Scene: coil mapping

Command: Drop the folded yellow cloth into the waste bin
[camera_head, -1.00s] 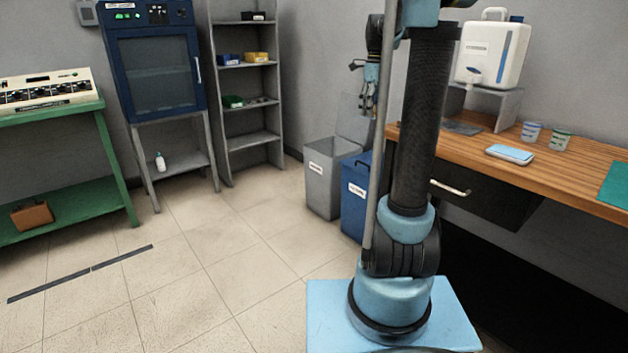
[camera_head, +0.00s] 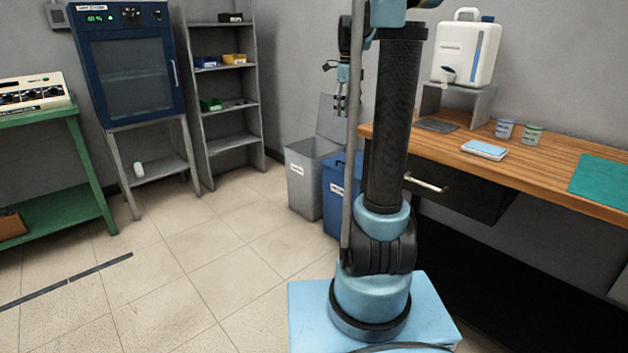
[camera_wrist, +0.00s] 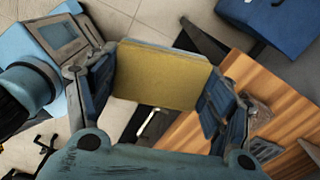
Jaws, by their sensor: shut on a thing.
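The folded yellow cloth (camera_wrist: 157,82) is a flat pad with a paler edge. In the wrist view it spans the space between the two finger pads of my gripper (camera_wrist: 156,86), which is shut on it. In the head view my gripper (camera_head: 343,74) hangs above the bins, partly behind my arm and a grey pole; the cloth cannot be made out there. A grey bin (camera_head: 303,188) with a raised lid stands by the wall. A blue bin (camera_head: 335,198) stands beside it, partly behind my arm, and also shows in the wrist view (camera_wrist: 268,22). Their labels are too small to read.
A wooden bench (camera_head: 540,160) stands at right, with a drawer (camera_head: 445,187), a light-blue pad (camera_head: 484,150), cups and a white dispenser (camera_head: 466,52). Grey shelves (camera_head: 228,144), a blue cabinet (camera_head: 128,75) and a green table (camera_head: 50,215) line the left. Floor between is clear.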

